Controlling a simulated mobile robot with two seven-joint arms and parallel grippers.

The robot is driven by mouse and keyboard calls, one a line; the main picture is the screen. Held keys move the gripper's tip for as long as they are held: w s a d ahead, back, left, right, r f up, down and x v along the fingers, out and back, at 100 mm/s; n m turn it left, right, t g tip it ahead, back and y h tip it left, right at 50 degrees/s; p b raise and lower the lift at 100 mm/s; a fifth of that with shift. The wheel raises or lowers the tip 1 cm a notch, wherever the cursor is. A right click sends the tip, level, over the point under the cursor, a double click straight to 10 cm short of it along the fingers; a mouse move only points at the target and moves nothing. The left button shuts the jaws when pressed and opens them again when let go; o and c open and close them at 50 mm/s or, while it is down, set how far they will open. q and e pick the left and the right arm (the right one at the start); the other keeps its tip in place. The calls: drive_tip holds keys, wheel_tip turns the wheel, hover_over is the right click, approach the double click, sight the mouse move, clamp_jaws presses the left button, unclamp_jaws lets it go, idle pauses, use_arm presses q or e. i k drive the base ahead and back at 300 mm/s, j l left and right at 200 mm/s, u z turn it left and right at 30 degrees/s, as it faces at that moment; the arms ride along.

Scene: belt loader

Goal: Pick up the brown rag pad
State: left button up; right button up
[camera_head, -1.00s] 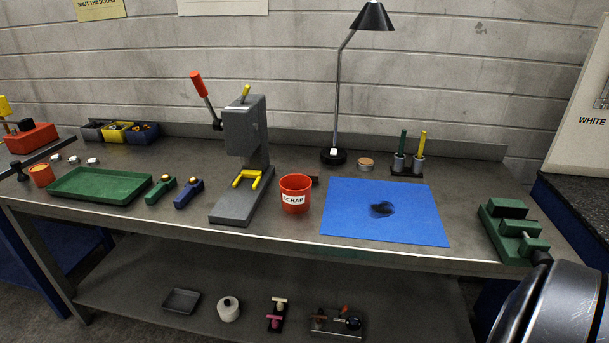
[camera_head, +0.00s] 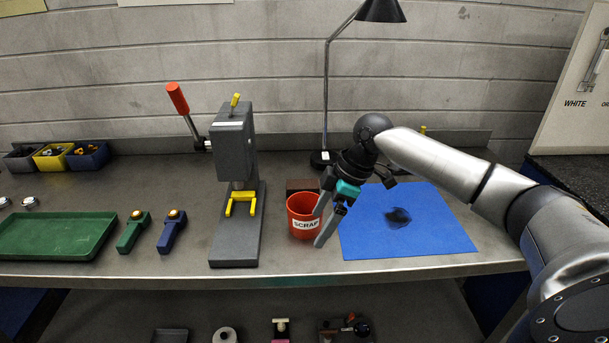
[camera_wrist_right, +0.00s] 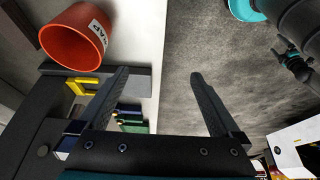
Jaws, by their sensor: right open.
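A brown block-like pad (camera_head: 303,186) lies on the bench behind the red scrap cup (camera_head: 302,222), which hides its lower part. My left gripper is not in view.
The grey press (camera_head: 236,165) stands left of the cup. A blue mat (camera_head: 440,235) with a dark patch lies to the right under my forearm. A lamp (camera_head: 326,100) stands behind. A green tray (camera_head: 55,235) and two hand tools are at left. The front bench edge is close.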

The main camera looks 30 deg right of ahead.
sight(292, 185)
drive_tip(key=i+l, duration=0.9)
drive_tip(key=l, duration=0.1)
